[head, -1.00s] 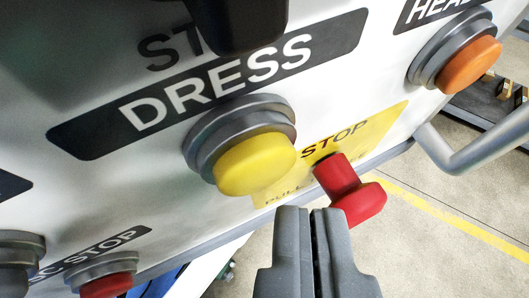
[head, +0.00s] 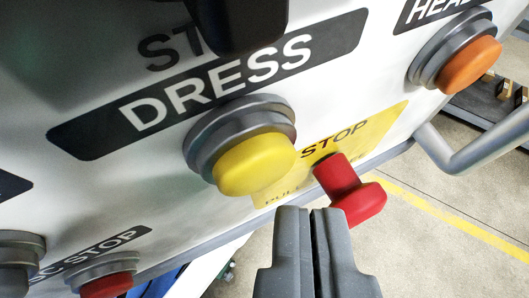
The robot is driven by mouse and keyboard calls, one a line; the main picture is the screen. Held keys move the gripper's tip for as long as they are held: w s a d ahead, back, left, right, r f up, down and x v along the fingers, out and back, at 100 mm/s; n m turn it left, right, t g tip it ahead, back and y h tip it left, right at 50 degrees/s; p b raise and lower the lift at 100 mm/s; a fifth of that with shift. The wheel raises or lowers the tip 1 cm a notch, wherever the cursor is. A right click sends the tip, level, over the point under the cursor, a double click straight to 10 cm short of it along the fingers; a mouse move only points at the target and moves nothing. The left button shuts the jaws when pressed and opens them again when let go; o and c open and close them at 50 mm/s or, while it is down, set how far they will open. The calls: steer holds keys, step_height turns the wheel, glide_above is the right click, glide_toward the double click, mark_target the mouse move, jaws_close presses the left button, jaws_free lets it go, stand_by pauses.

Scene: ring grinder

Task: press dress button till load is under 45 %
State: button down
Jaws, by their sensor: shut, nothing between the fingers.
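The yellow dress button (head: 256,164) stands out from its grey collar on the white panel, under the black DRESS label (head: 215,82). My gripper (head: 308,212) is shut and empty. Its fingertips appear just below and right of the yellow button in the picture, with a visible gap between them and the button. The fingertips overlap the lower edge of the red stop knob's (head: 349,190) area in the picture; I cannot tell the depth between them. No load readout is in view.
An orange button (head: 468,66) is at the upper right, beside a grey handle rail (head: 480,145). A red button (head: 106,285) sits at the lower left near another grey-collared control (head: 18,262). Floor with a yellow line shows at the right.

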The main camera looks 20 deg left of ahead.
steer(key=shift+w+a+r, duration=0.1)
steer(key=shift+w+a, duration=0.05)
steer(key=shift+a, duration=0.1)
steer(key=shift+w+a, duration=0.3)
steer(key=shift+w, duration=0.1)
stand_by(1.1)
steer(key=shift+s, duration=0.1)
steer(key=shift+s+d+b, duration=0.55)
steer(key=shift+s+b, duration=0.1)
steer(key=shift+b, duration=0.15)
steer(key=s+d+b, duration=0.1)
steer(key=s, duration=0.1)
steer(key=s+d+b, duration=0.2)
stand_by(0.6)
